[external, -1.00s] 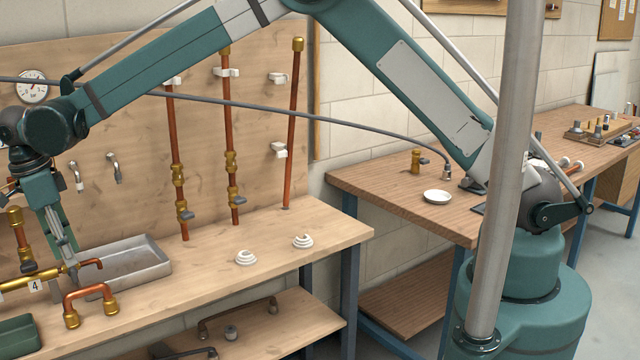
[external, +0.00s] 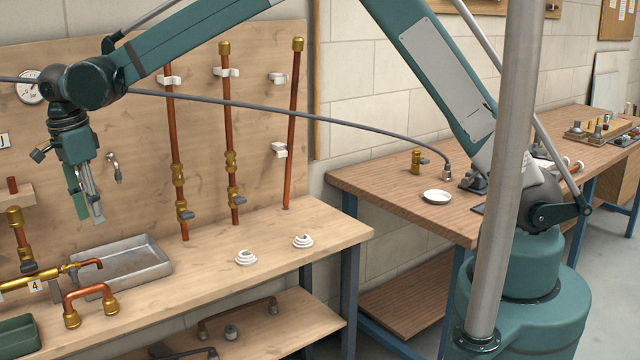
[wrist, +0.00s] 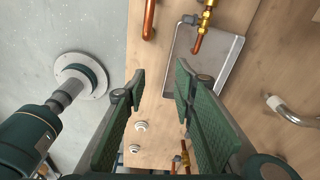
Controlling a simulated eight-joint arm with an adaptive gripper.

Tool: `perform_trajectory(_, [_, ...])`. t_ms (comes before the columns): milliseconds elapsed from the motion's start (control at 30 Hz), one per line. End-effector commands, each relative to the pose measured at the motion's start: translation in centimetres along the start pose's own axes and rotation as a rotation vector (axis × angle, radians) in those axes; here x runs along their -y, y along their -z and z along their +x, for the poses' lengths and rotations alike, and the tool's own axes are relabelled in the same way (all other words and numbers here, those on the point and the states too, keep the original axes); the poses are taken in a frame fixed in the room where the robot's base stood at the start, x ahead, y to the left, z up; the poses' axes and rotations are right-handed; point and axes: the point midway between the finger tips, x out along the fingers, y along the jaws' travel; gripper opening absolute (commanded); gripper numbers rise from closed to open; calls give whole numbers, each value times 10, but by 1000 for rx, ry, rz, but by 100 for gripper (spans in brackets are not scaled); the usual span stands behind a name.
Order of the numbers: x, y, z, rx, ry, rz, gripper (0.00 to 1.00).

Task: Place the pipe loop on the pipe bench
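In the wrist view a copper pipe (wrist: 148,18), which looks like the loop, is cut by the top edge. My gripper (external: 86,212) hangs above the bench, above and behind the loop and well clear of it. In the wrist view my gripper (wrist: 160,77) is open, with only the bench between its fingers.
A metal tray (external: 152,268) lies behind the loop. A brass valve pipe marked 4 (external: 48,281) is beside it. Upright copper pipes (external: 178,150) stand against the back board. Two white fittings (external: 245,258) sit to the right. A green bin (external: 20,332) is front left.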

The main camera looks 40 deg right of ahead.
Motion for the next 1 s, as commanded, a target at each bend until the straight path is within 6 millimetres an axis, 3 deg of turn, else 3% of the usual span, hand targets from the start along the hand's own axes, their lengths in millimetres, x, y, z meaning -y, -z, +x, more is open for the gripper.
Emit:
perform_trajectory(33, [2, 17, -9, 6, 5, -16, 27])
perform_trajectory(533, [2, 161, -75, 59, 87, -239, 27])
perform_trajectory(1000, [-29, 289, -118, 70, 183, -446, 27])
